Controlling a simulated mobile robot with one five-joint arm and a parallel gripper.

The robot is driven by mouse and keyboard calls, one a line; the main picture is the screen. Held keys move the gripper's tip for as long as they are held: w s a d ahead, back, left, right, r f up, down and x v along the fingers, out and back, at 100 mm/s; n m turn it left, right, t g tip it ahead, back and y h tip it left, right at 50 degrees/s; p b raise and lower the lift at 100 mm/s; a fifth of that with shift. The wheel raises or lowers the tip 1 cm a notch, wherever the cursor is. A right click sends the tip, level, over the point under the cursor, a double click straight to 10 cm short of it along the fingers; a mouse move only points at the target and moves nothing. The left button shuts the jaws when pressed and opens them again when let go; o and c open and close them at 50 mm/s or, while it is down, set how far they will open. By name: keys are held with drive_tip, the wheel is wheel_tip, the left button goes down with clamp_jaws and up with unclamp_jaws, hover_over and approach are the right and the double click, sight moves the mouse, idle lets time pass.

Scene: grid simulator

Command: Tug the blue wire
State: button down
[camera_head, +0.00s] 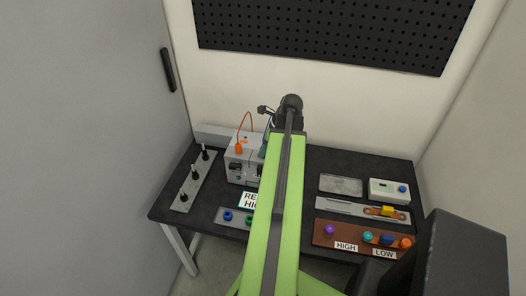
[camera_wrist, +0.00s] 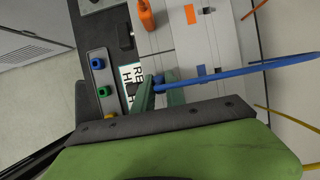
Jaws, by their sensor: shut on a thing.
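The blue wire (camera_wrist: 235,71) shows in the wrist view, running from the right edge to a blue end between my fingers. My gripper (camera_wrist: 157,90) is shut on the blue wire near this end, close above the grey box (camera_wrist: 205,50). I cannot tell whether the end still sits in a socket. In the head view the grey box (camera_head: 236,171) stands left of my arm. My gripper's tips and most of the wire are hidden there behind my green arm.
An orange plug (camera_wrist: 146,15) with its orange wire is on the box. Yellow wires hang at the wrist view's right. A strip with colored knobs (camera_wrist: 103,90) lies beside the box. On the dark table (camera_head: 310,180), a switch strip (camera_head: 186,190) is left, a brown knob board (camera_head: 322,238) right.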

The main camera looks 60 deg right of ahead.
drive_tip(key=c, duration=1.3)
unclamp_jaws()
drive_tip(key=p+v, duration=1.6)
drive_tip(key=v, duration=0.1)
drive_tip(key=shift+r, duration=0.25)
drive_tip(key=shift+f, duration=0.1)
